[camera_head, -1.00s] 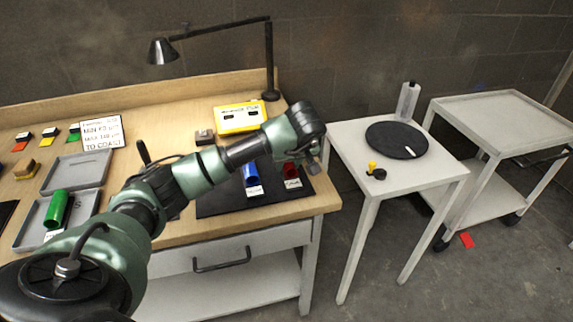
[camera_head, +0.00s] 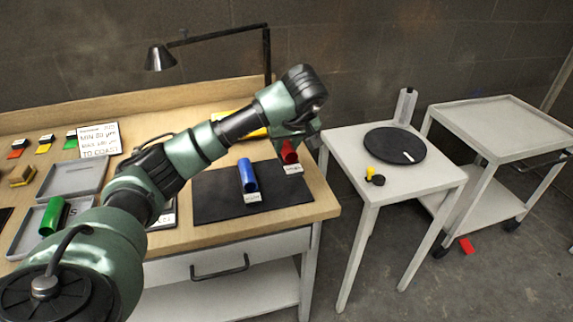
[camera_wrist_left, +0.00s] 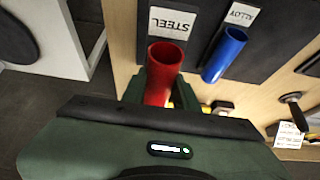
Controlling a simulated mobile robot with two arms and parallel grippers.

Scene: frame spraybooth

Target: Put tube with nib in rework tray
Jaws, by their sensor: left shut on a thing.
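My left gripper (camera_head: 291,143) is shut on the red tube (camera_head: 289,154) at the right end of the dark mat (camera_head: 215,200). In the left wrist view the red tube (camera_wrist_left: 158,88) sits between the fingers, its open end facing the camera, beside the card reading STEEL. A blue tube (camera_head: 248,175) stays on the mat to its left, with its own card. Two grey trays are at the bench's left: an empty back one (camera_head: 78,177) and a front one (camera_head: 22,240) holding a green tube (camera_head: 52,214). I cannot read which is the rework tray, nor see a nib. My right gripper is not in view.
A yellow gauge box (camera_head: 228,114) is partly hidden behind my arm. A lamp (camera_head: 160,56) overhangs the bench. A sign (camera_head: 100,140) and small colour blocks stand at the back left. A side table (camera_head: 345,150) with a black disc and a white cart (camera_head: 500,118) stand right.

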